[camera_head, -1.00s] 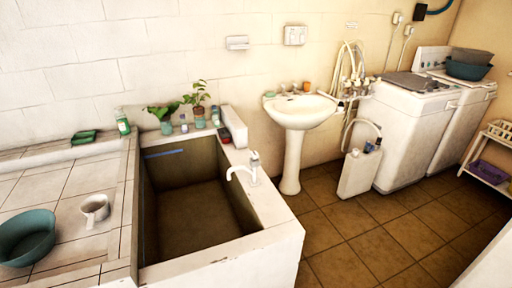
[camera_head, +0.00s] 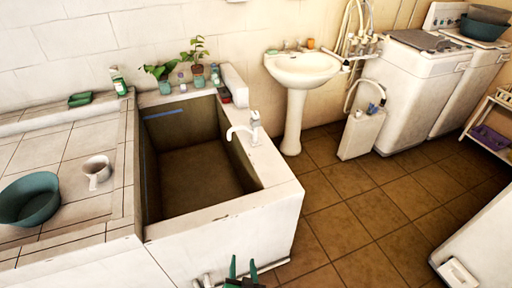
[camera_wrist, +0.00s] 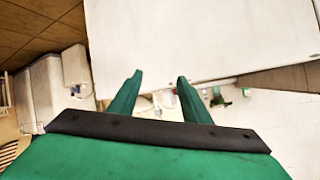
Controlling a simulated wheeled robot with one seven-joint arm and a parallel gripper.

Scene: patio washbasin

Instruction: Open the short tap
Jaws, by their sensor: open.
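A white tap (camera_head: 253,127) with a curved spout stands on the right rim of the deep sink (camera_head: 285,190), its spout over the sink. Small fittings (camera_head: 286,46) show on the back of the white pedestal basin (camera_head: 302,68); they are too small to make out well. I cannot tell for sure which one is the short tap. My green gripper (camera_head: 243,262) shows low in the head view, in front of the sink block and below its rim. In the wrist view my gripper (camera_wrist: 160,76) is open, with nothing between its fingers and a pale surface beyond.
Potted plants (camera_head: 164,86) and bottles stand along the sink's back rim. A teal bowl (camera_head: 30,198) and a pale mug (camera_head: 98,170) sit on the tiled counter at left. White machines (camera_head: 412,95) stand at back right. Tiled floor (camera_head: 345,225) is clear right of the sink.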

